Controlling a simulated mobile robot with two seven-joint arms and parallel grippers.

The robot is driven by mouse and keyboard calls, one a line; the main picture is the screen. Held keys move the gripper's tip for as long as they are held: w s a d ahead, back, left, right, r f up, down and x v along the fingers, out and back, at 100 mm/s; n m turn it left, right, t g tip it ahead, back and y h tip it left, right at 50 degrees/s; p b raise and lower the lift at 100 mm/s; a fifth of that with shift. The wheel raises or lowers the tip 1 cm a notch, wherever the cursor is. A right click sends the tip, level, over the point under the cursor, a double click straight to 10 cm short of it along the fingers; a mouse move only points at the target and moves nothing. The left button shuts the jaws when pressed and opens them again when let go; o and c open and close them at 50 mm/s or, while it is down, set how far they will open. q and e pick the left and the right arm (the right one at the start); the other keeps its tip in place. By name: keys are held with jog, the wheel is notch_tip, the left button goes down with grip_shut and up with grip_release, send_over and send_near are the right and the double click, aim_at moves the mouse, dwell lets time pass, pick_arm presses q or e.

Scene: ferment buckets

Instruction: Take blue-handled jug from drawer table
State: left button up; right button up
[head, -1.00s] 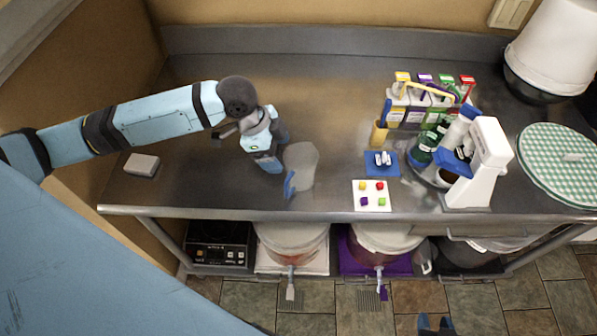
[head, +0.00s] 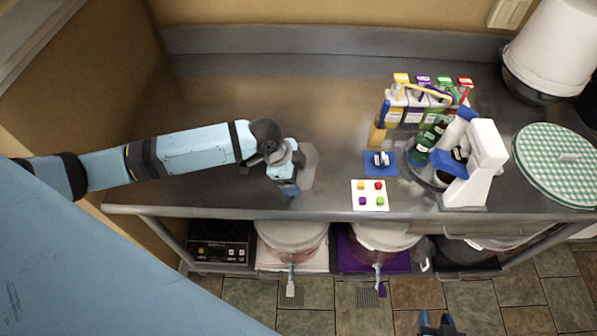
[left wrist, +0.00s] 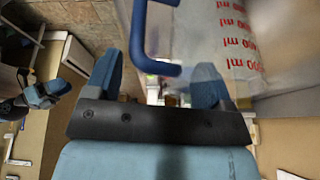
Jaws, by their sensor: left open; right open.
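The clear jug (head: 310,162) stands on the steel table, left of the middle, mostly behind my left gripper (head: 287,188) in the head view. In the left wrist view its translucent body with red markings (left wrist: 225,35) fills the upper right. Its blue handle (left wrist: 138,35) appears between the two fingers of my left gripper (left wrist: 155,80), which are open around or just short of it; I cannot tell which. In the head view the handle is hidden. My right gripper (head: 438,325) is open and empty, low over the floor in front of the table.
A white card with coloured pieces (head: 370,195) and a blue mat (head: 381,163) lie right of the jug. A bottle rack (head: 410,115) and a white stand mixer (head: 480,165) stand farther right. Buckets (head: 290,240) sit below. The table's back left is clear.

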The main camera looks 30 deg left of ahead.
pick_arm(q)
grip_shut()
